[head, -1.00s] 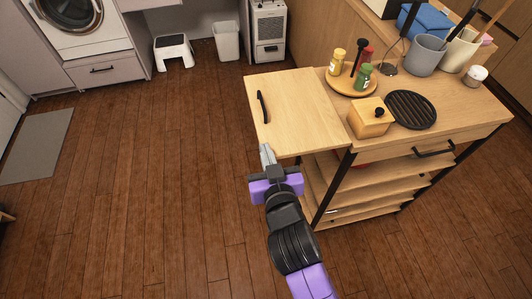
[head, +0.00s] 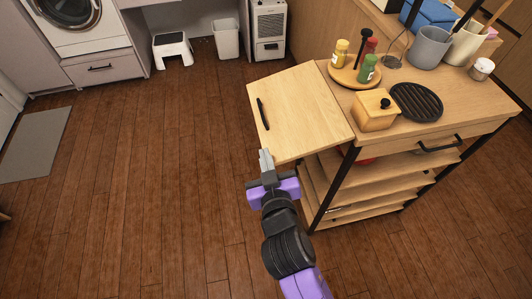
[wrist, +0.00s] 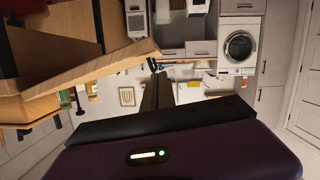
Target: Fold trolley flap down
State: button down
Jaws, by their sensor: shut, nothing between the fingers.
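The trolley (head: 437,148) is a light wooden cart with a black frame and shelves, at the right in the head view. Its flap (head: 300,110) extends left from the trolley top and slopes down a little toward its outer edge. A black handle (head: 262,114) is on the flap near that edge. The flap also shows edge-on in the wrist view (wrist: 110,70). My gripper (head: 266,158) is shut and empty, with its tips at the flap's near outer corner. I cannot tell whether they touch it.
On the trolley top stand a round board (head: 345,77) with bottles, a wooden box (head: 375,113), a black grill plate (head: 416,101) and grey utensil pot (head: 430,48). The floor left of the flap is clear. A white stool (head: 173,48) and bin (head: 227,38) stand farther back.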

jog(key=w+d+f+n+t+h+b, duration=0.1)
jog(key=d+f+n+b, duration=0.35)
jog(key=f+b, duration=0.45)
jog(key=w+d+f+n+t+h+b, duration=0.15)
jog(key=d+f+n+b, duration=0.25)
jog(key=d+f+b, duration=0.5)
jog(key=w+d+f+n+b, duration=0.2)
jog(key=w+d+f+n, duration=0.1)
jog(key=d+f+n, duration=0.2)
jog(key=shift+w+d+f+t, duration=0.2)
jog(key=shift+d+t, duration=0.15)
jog(key=shift+d, duration=0.4)
